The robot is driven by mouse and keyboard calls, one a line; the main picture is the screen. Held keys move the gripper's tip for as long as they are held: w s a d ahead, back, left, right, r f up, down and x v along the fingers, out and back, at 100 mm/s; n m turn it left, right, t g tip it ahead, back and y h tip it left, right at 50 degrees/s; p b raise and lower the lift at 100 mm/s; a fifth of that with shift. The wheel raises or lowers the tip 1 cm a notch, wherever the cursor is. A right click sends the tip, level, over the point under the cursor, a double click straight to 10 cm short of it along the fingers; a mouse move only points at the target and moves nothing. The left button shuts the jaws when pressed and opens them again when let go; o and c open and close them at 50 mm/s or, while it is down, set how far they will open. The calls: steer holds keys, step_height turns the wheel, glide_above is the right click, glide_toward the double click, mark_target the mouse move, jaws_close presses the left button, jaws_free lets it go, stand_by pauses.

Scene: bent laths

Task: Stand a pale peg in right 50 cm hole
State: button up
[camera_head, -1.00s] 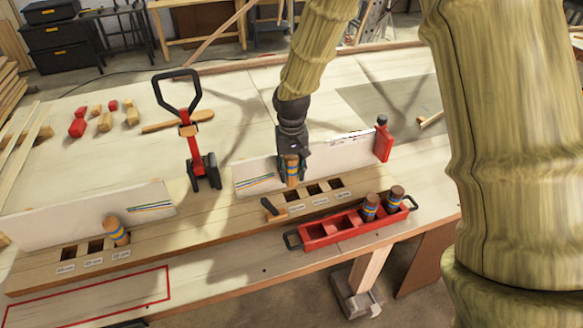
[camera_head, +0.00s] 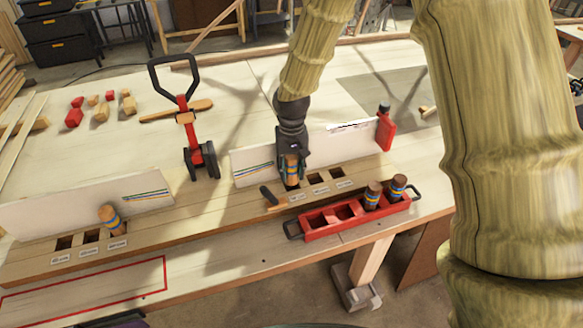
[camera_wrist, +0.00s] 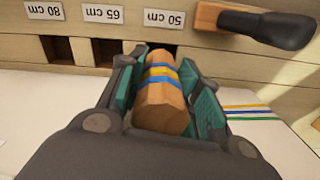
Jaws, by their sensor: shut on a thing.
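My gripper (camera_head: 291,178) is shut on a pale peg (camera_head: 291,165) with yellow and blue bands. The peg also shows between the fingers in the wrist view (camera_wrist: 162,95). Its lower end is at the right 50 cm hole (camera_wrist: 166,50), the hole beside the dark-handled clamp. A dark strip of this hole shows past the peg's end. I cannot tell how deep the peg reaches. The 65 cm hole (camera_wrist: 106,50) and 80 cm hole (camera_wrist: 57,48) beside it are empty.
A white board (camera_head: 250,168) stands behind the holes. A red tray (camera_head: 322,226) in front holds two darker pegs (camera_head: 373,194). Another banded peg (camera_head: 110,217) leans in a left-block hole. A red tool with a black handle (camera_head: 186,115) stands behind, left of my gripper.

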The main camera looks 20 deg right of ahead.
mark_target(291, 156)
steer(key=shift+f, duration=0.45)
steer(key=o, duration=1.1)
steer(key=shift+o, duration=0.2)
steer(key=shift+r, duration=0.1)
steer(key=shift+r+p, duration=3.45)
steer(key=shift+r, duration=1)
steer(key=shift+s+f, duration=0.1)
